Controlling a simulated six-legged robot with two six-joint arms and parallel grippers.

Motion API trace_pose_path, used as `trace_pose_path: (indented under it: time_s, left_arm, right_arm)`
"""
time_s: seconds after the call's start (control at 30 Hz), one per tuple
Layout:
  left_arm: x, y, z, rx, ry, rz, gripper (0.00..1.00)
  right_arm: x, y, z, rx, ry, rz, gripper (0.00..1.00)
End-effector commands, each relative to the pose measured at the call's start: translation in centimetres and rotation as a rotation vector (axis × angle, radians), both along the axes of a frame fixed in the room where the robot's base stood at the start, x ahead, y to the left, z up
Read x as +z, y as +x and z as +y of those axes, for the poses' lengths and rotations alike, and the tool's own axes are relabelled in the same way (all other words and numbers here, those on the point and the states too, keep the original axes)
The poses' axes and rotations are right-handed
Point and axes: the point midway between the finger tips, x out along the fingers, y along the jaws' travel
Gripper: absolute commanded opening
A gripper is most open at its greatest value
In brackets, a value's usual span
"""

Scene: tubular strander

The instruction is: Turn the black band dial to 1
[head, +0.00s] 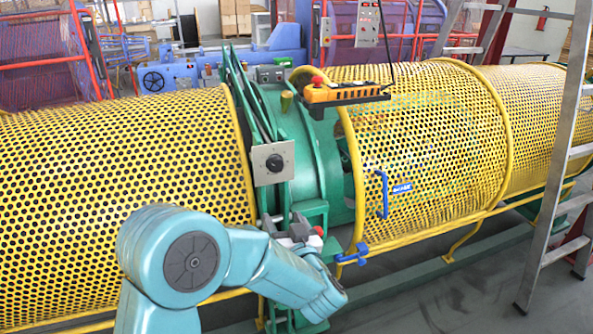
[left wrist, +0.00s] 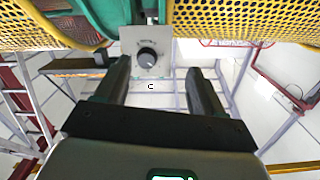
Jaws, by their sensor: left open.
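The black band dial (head: 274,163) is a round black knob on a square pale grey plate (head: 264,178), fixed to the green frame between the yellow mesh guards. In the left wrist view the dial (left wrist: 147,60) has small marks around it, too small to read, and its setting cannot be told. My left gripper (head: 303,232) is below the plate in the head view. In the left wrist view my left gripper (left wrist: 158,68) has its fingers apart and empty, with the dial between and beyond the fingertips, apparently untouched. My right gripper is not in view.
Yellow mesh guards (head: 110,150) flank the green frame (head: 315,150). An orange control pendant (head: 345,93) hangs above right of the dial. A blue handle (head: 384,195) is on the right guard. An aluminium ladder (head: 555,170) stands at the right.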

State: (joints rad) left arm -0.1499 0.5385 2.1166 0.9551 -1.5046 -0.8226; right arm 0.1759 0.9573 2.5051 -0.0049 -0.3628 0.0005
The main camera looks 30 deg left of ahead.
Motion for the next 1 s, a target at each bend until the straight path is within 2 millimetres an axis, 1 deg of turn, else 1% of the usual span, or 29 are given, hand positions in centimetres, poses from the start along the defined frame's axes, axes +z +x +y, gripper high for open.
trace_pose_path:
  time_s: [0.03, 0.1, 0.2, 0.27, 0.37, 0.47, 0.8, 1.0]
  left_arm:
    - [2.0, 0.1, -0.4, -0.006, -0.007, -0.035, 0.69]
    - [3.7, 0.2, -0.8, -0.019, -0.013, -0.069, 0.69]
    - [5.0, 0.2, -1.2, -0.033, -0.015, -0.092, 0.69]
    - [5.2, 0.5, -1.1, -0.037, -0.017, -0.096, 0.69]
    - [5.1, 1.3, -0.1, -0.034, -0.016, -0.094, 0.69]
    - [5.2, 2.6, 1.4, -0.033, -0.016, -0.093, 0.69]
    - [5.2, 8.2, 7.0, -0.038, -0.016, -0.093, 0.69]
    - [5.1, 10.5, 9.2, -0.042, -0.017, -0.093, 0.69]
  right_arm:
    - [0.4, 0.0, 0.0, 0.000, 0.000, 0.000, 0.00]
    - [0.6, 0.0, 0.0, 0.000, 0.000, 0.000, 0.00]
    - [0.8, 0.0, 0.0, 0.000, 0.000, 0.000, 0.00]
    - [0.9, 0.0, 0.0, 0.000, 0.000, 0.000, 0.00]
    - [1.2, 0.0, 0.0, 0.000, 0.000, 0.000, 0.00]
    - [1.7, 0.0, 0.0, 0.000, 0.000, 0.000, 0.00]
    - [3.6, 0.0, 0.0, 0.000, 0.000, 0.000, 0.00]
    - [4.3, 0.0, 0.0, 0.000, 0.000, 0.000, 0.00]
